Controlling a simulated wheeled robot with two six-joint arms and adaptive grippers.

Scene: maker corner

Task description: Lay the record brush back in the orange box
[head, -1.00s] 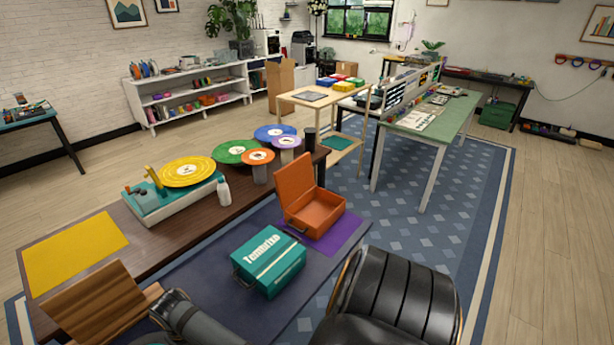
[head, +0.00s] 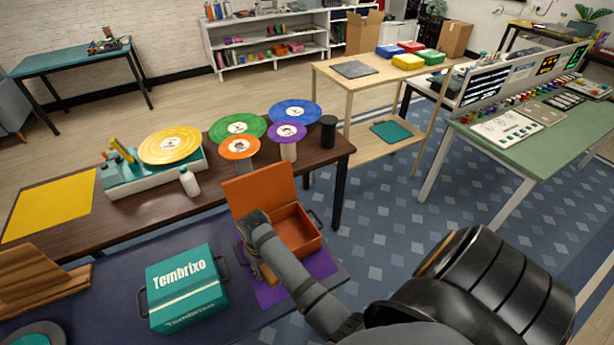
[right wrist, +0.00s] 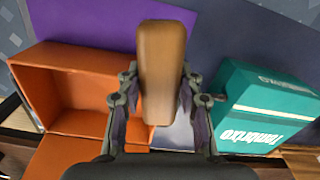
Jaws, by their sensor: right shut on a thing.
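The orange box (head: 308,228) stands open on a purple mat (head: 270,292), its lid tipped up at the back. Its inside looks empty where I see it. My right gripper (head: 262,272) is at the box's left front side. In the right wrist view, my right gripper (right wrist: 158,100) is shut on the record brush (right wrist: 161,60), a rounded brown wooden block. There the open orange box (right wrist: 75,60) lies to the left of the brush, which seems to be beside the box, not over its middle. In the head view the brush is mostly hidden by my gripper. My left gripper is out of view.
A closed teal box (head: 185,290) labelled Tembrixo stands left of the orange box. Behind are a turntable with a yellow record (head: 170,146), a white bottle (head: 189,182), records on stands and a black cylinder (head: 328,132). A wooden rack (head: 35,280) stands at left.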

